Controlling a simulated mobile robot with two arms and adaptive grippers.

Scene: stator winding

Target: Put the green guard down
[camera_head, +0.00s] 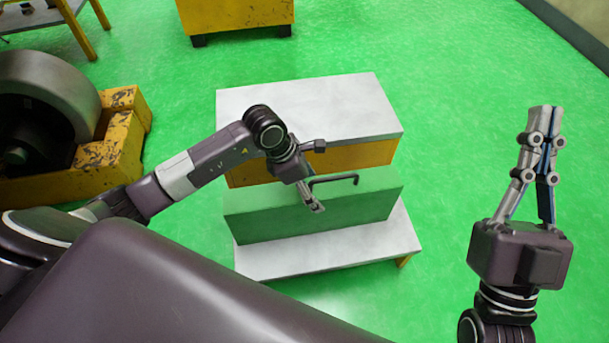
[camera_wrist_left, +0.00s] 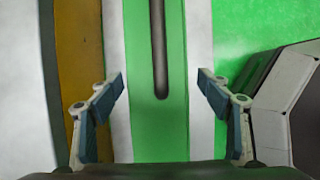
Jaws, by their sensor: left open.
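The green guard (camera_head: 312,205) is a long green block with a dark bar handle (camera_head: 335,179) on its top. It stands upright on the low white-topped table (camera_head: 330,249). My left gripper (camera_head: 317,207) is over the guard, near the handle's left end. In the left wrist view the left fingers (camera_wrist_left: 162,85) are spread apart on either side of the guard (camera_wrist_left: 160,130), and the handle (camera_wrist_left: 158,50) lies between them, not gripped. My right gripper (camera_head: 545,110) is raised at the right, away from the guard, with its fingers close together and nothing visible between them.
A taller white-topped bench (camera_head: 310,105) with a yellow side stands just behind the guard. A large dark round machine part (camera_head: 45,100) on a yellow base (camera_head: 125,140) is at the left. Green floor (camera_head: 445,90) is clear between the benches and my right arm.

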